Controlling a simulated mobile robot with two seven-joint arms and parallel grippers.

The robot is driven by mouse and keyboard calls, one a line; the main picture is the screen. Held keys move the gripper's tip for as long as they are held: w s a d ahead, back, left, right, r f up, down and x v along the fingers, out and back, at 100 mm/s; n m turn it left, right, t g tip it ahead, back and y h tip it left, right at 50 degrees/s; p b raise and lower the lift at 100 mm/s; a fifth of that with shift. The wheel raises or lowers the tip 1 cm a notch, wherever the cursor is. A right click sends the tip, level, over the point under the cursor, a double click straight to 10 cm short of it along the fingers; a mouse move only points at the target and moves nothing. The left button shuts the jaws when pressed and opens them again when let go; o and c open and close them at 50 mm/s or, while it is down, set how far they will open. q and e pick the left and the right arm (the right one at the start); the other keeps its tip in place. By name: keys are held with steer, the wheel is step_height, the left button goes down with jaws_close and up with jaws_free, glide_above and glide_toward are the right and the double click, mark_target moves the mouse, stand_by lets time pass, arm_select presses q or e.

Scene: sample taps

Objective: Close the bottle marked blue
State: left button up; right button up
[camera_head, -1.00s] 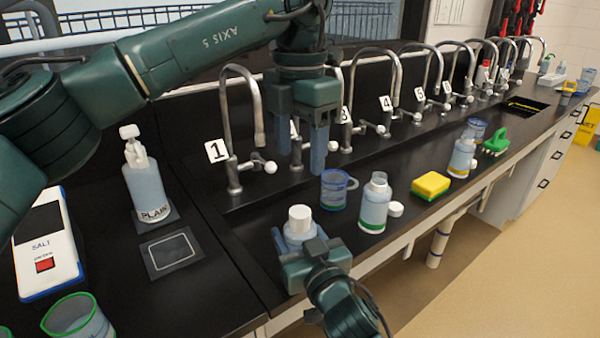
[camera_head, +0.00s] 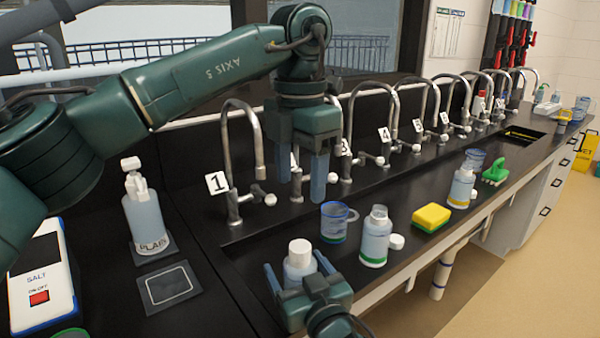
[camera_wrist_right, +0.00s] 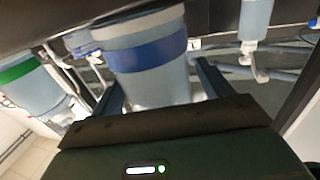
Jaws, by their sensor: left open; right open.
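The blue-banded bottle shows in the right wrist view (camera_wrist_right: 147,55) between my right gripper's fingers. In the head view a pale bottle (camera_head: 298,270) with a white cap (camera_head: 300,247) on its top stands at the near edge of the counter; its band is hidden there. Whether the cap is tight cannot be told. My right gripper (camera_head: 298,271) is open, with one finger on each side of this bottle; contact is not clear. My left gripper (camera_head: 302,172) is open and empty, fingers pointing down, above and behind the bottle near the taps.
A green-banded bottle (camera_head: 375,240) stands uncapped to the right, with a loose white cap (camera_head: 397,241) beside it. A blue-rimmed mug (camera_head: 334,224), a yellow sponge (camera_head: 432,217) and a yellow-banded bottle (camera_head: 462,185) are nearby. Tap 1 (camera_head: 258,140) rises left of my left gripper.

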steer(key=b+v, duration=0.1)
steer(key=v, duration=1.2)
